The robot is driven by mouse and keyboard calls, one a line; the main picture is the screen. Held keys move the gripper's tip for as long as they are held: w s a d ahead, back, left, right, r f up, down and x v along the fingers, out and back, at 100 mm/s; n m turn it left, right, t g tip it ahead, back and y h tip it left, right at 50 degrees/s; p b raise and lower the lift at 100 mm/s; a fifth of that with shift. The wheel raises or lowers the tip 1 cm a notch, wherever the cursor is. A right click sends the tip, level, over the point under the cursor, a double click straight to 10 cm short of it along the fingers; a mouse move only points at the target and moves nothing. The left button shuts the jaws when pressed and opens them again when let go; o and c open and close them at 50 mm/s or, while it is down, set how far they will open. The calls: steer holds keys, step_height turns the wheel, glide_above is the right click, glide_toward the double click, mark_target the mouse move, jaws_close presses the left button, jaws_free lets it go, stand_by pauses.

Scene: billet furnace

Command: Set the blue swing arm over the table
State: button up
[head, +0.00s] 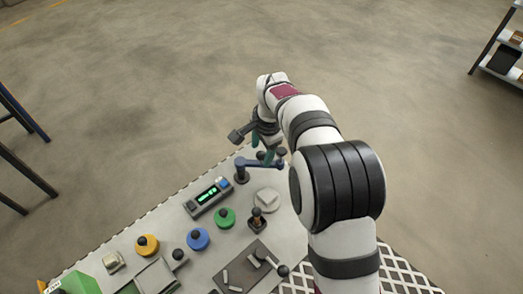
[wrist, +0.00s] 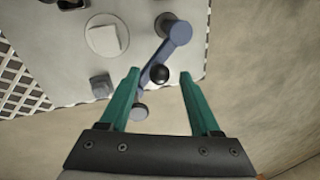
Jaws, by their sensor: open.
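The blue swing arm (head: 262,163) runs right from its post at the table's (head: 222,247) far corner, and its outer end is past the edge, above the floor. In the wrist view, the swing arm (wrist: 181,35) runs from its pivot at the top to a grey disc (wrist: 139,111) at its end. A black ball knob (wrist: 160,73) stands on the arm. My gripper (wrist: 160,75) is open, its teal fingertips on either side of the knob in this view; I cannot tell whether they touch it. In the head view, my gripper (head: 264,155) partly hides the arm.
A green-lit display box (head: 208,196), blue (head: 198,239), green (head: 225,218) and yellow (head: 147,245) round knobs, a joystick (head: 257,217) and a white square block (head: 267,200) stand on the table. Floor beyond the table is clear. A shelf (head: 505,60) stands far right.

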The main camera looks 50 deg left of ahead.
steer(key=shift+f, duration=0.35)
jaws_close()
steer(key=shift+a, duration=0.1)
stand_by(1.1)
